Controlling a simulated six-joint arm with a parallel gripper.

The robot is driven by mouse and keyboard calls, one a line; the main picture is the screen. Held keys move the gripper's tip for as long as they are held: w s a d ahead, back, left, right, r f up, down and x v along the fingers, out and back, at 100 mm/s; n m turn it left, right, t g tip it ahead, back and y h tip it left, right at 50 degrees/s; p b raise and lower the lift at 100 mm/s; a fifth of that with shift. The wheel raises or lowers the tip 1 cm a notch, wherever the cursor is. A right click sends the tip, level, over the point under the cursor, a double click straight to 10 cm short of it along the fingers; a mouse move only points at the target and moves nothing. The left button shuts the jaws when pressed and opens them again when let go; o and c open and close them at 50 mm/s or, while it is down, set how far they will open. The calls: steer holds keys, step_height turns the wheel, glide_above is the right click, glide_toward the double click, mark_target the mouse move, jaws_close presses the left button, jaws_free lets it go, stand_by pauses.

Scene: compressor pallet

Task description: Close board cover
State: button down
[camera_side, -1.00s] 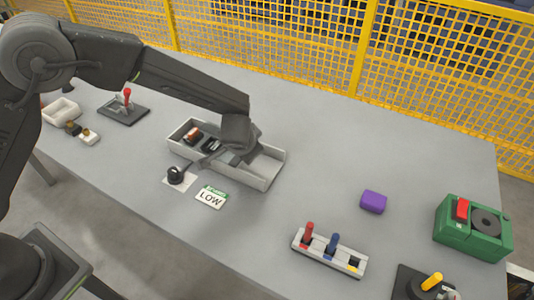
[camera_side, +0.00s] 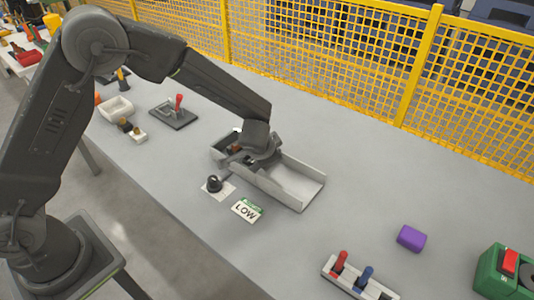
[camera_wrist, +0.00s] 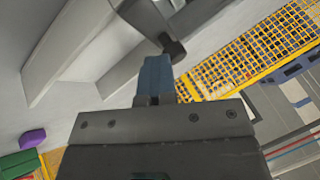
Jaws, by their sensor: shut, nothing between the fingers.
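A long light-grey open tray (camera_side: 312,196) stands at mid-table in the side view. Its right part is a pale, empty channel that may be the board cover (camera_side: 290,182); I cannot tell where cover and tray divide. A small brownish part (camera_side: 236,149) shows at the left end, mostly hidden by my gripper. My gripper (camera_side: 234,159) is shut and empty, low over the left half of the tray. Contact is unclear. In the wrist view my shut fingers (camera_wrist: 155,78) are beside pale walls (camera_wrist: 75,45) and near a dark knob-like part (camera_wrist: 174,49).
A black knob (camera_side: 214,184) and a LOW sign (camera_side: 247,210) are just in front of the tray. A red lever (camera_side: 178,102) stands behind left. A purple block (camera_side: 411,238), a lever strip (camera_side: 343,268) and a green box (camera_side: 503,272) are at right. Yellow fencing (camera_side: 330,60) lines the back.

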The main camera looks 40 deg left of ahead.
steer(key=s+d+r, duration=0.6)
steer(key=s+r, duration=0.1)
steer(key=r, duration=0.1)
steer(key=s+a+r+n+g+h, duration=0.1)
steer(key=s+a+r+n, duration=0.2)
steer(key=s+a+r, duration=1)
steer(key=s+n+h, duration=0.1)
steer(key=s+h, duration=0.1)
steer(key=s, duration=0.7)
steer(key=shift+s+r, duration=0.2)
steer(key=shift+r, duration=0.1)
